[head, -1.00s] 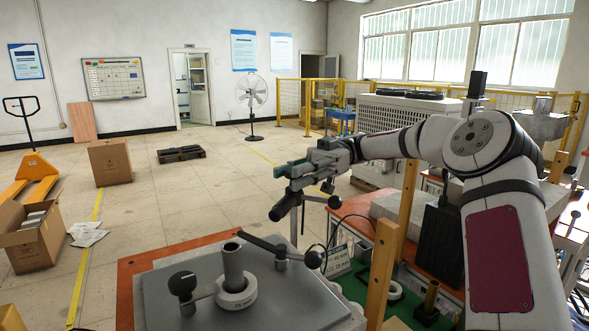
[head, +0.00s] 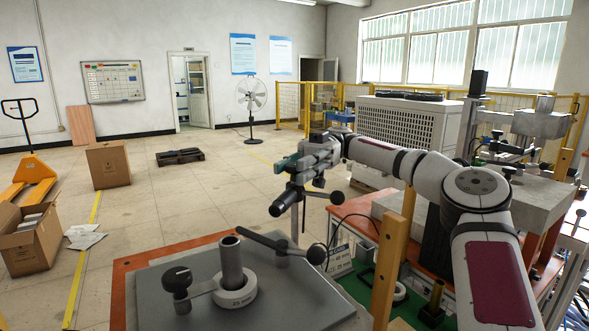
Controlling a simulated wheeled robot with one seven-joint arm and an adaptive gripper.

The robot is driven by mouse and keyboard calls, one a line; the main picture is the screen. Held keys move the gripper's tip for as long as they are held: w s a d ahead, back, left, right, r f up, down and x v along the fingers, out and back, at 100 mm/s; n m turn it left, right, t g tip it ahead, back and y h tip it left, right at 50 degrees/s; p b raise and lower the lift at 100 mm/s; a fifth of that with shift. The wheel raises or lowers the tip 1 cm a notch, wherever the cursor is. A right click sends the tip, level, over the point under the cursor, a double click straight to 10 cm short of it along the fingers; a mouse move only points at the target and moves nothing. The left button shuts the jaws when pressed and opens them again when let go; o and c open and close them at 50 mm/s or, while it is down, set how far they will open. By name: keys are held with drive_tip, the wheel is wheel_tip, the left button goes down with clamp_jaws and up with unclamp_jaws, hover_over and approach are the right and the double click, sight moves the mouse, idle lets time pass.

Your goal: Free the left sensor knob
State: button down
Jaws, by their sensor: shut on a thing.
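My gripper (head: 302,163) is above and behind the heater's grey top. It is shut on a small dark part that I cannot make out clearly. Below it is a dark cylinder (head: 287,203), with a thin rod to a black ball knob (head: 337,197) at its right. A black round knob (head: 177,280) stands at the left of the grey plate (head: 215,307), its short arm reaching the pale ring (head: 236,291). A grey post rises through the ring. A black lever (head: 262,242) ends in another knob (head: 317,254) at the right. My gripper is apart from these plate knobs.
A wooden post (head: 389,265) stands right of the plate, near the orange bench (head: 360,220). The floor behind the plate is largely clear.

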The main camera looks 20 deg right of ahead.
sight(295, 165)
drive_tip(key=c, duration=1.2)
unclamp_jaws()
drive_tip(key=shift+c, duration=0.2)
drive_tip(key=shift+r, duration=0.1)
wheel_tip(295, 165, up, 10)
drive_tip(key=shift+f, duration=0.1)
